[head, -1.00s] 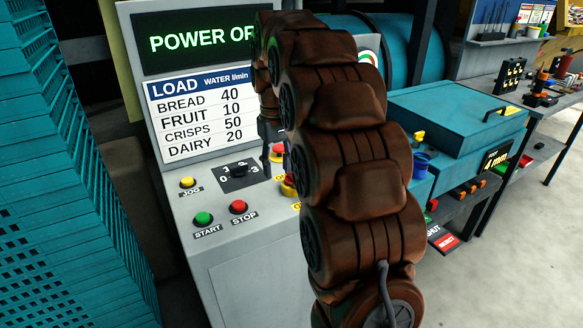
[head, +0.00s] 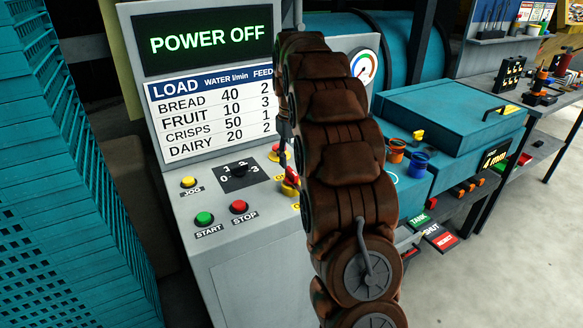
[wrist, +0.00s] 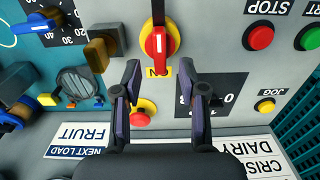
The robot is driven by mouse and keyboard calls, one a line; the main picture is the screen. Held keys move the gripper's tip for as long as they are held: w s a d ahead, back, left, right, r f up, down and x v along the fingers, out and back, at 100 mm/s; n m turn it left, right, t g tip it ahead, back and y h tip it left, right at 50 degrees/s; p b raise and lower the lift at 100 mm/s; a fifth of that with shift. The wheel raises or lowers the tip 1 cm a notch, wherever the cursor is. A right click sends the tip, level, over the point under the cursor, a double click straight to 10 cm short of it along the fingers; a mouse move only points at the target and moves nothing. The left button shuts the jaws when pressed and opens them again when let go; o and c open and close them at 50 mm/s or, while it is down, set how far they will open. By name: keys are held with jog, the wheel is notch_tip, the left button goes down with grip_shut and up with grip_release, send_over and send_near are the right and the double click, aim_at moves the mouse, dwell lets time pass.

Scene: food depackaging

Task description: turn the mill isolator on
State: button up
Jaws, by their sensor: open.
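The mill isolator (wrist: 159,42) is a red handle with a white mark on a yellow base. It stands lengthwise up the picture in the wrist view, above a partly hidden yellow label (wrist: 158,71). In the head view the isolator (head: 290,181) shows beside my arm. My gripper (wrist: 160,76) is open and empty, its two fingers spread just below the handle in the wrist view, apart from it. In the head view my arm hides most of the gripper. The panel display (head: 207,40) reads POWER OFF.
A red button on yellow (wrist: 140,112) lies below and between the fingers in the wrist view. The rotary selector (wrist: 216,99) is close right of the right finger. START (head: 204,218), STOP (head: 239,206) and JOG (head: 188,182) buttons are on the same panel.

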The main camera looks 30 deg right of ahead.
aim_at(291, 170)
jog(key=shift+f+p, duration=0.5)
jog(key=shift+f, duration=1.65)
jog(key=shift+c, duration=0.3)
grip_shut()
